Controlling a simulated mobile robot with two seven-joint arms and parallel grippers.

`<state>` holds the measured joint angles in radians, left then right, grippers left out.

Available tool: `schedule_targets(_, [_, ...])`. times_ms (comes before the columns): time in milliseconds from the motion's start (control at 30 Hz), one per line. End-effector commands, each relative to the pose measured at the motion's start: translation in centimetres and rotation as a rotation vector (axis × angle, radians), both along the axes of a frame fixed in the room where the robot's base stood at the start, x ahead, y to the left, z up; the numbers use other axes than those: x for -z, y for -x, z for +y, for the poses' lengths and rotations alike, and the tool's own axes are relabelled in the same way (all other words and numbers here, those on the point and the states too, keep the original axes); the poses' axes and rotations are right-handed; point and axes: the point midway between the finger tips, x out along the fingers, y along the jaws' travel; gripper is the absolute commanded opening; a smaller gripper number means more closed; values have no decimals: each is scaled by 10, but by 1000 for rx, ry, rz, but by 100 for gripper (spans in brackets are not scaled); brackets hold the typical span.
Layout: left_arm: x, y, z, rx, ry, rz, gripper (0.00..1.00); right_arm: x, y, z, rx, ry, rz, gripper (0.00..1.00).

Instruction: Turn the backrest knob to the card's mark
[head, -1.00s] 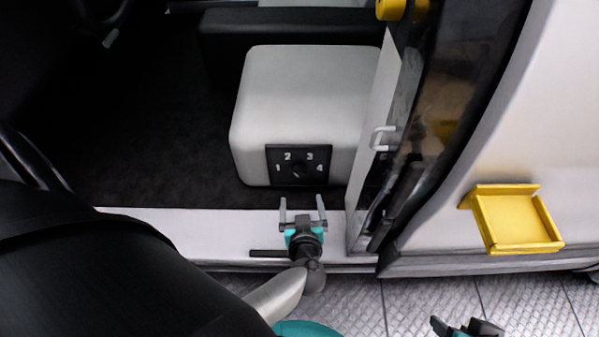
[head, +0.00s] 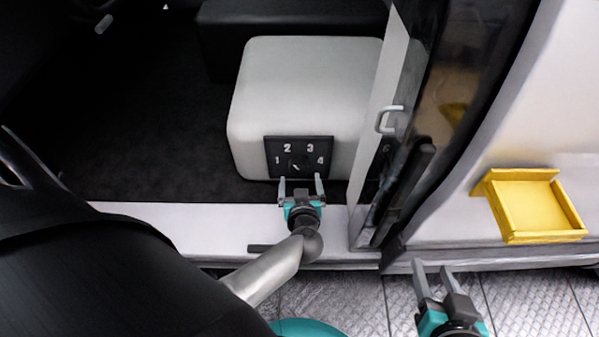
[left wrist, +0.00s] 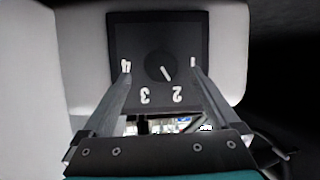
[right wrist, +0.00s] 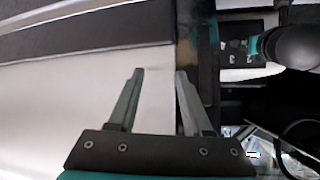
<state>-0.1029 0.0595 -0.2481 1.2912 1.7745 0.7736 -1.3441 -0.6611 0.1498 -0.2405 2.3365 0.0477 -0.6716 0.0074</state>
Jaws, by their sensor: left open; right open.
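The backrest knob (head: 296,166) is a small dark round knob on a black panel (head: 273,143) marked 1 to 4, on the front of the grey seat block (head: 305,85). In the left wrist view the knob (left wrist: 158,66) appears upside down, its white pointer line aimed roughly at the 2. My left gripper (head: 301,180) is open in front of the panel. Its fingers straddle the knob in its wrist view; I cannot tell whether they touch. My right gripper (head: 432,268) is open and empty outside the door sill. I see no card with a mark.
A yellow tray (head: 530,209) is fixed to the white outer panel at the right. The door edge with a white handle (head: 391,119) stands right of the seat block. The white sill (head: 180,216) runs under my left arm. Dark floor left of the block is clear.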

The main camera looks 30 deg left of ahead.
Motion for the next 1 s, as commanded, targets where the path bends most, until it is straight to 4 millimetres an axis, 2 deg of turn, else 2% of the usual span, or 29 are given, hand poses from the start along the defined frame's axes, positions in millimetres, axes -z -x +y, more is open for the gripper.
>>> schedule_targets(600, [14,-25,17,0,-1,0,95,-15,-1,31,-10,-182,-299,50])
schedule_targets(1000, [18,-35,24,0,-1,0,95,-28,7,39,-1,-270,-438,50])
